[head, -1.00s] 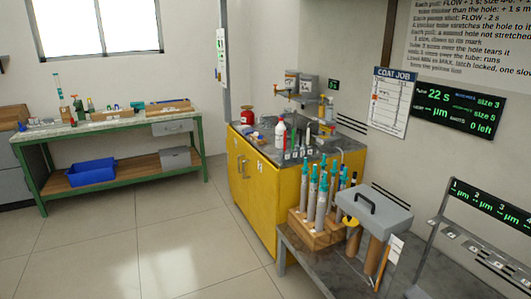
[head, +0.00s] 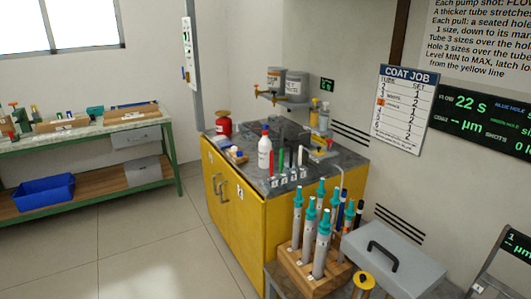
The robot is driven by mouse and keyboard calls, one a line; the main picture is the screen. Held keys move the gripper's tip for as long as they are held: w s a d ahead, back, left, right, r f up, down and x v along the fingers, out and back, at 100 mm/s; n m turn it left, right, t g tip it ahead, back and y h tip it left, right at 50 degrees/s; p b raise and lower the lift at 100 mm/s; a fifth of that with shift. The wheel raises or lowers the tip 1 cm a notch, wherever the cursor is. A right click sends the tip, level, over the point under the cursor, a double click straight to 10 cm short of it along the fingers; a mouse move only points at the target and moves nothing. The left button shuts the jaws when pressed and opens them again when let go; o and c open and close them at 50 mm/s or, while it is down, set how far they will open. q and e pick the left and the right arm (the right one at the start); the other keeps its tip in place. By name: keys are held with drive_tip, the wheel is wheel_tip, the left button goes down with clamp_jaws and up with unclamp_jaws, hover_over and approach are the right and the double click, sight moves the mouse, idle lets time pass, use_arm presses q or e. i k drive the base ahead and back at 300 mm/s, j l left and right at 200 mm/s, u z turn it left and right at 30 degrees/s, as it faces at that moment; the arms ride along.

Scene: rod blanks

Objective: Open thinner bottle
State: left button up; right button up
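A white bottle (head: 264,152) with a red band and a blue tip stands upright on the grey top of the yellow cabinet (head: 232,205). It is probably the thinner bottle, but its label is too small to read. It looks closed, though I cannot be sure at this distance. A red can (head: 223,123) stands behind it to the left. Neither of my grippers is in view.
Coloured tubes (head: 281,165) stand in a rack right of the bottle. A wooden block (head: 302,270) with several teal-topped syringes and a grey lidded box (head: 395,258) fill the front right. Floor (head: 150,245) left of the cabinet is clear.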

sight(264, 145)
drive_tip(key=i+z, duration=0.1)
drive_tip(key=z, duration=0.6)
drive_tip(key=i+j+z, duration=0.3)
drive_tip(key=j, duration=0.15)
drive_tip(key=j+z, duration=0.25)
drive_tip(key=j, duration=0.2)
drive_tip(key=i+j+z, duration=0.15)
drive_tip(key=j+z, duration=0.15)
drive_tip(key=j, duration=0.2)
drive_tip(key=j+z, duration=0.3)
drive_tip(key=j, duration=0.2)
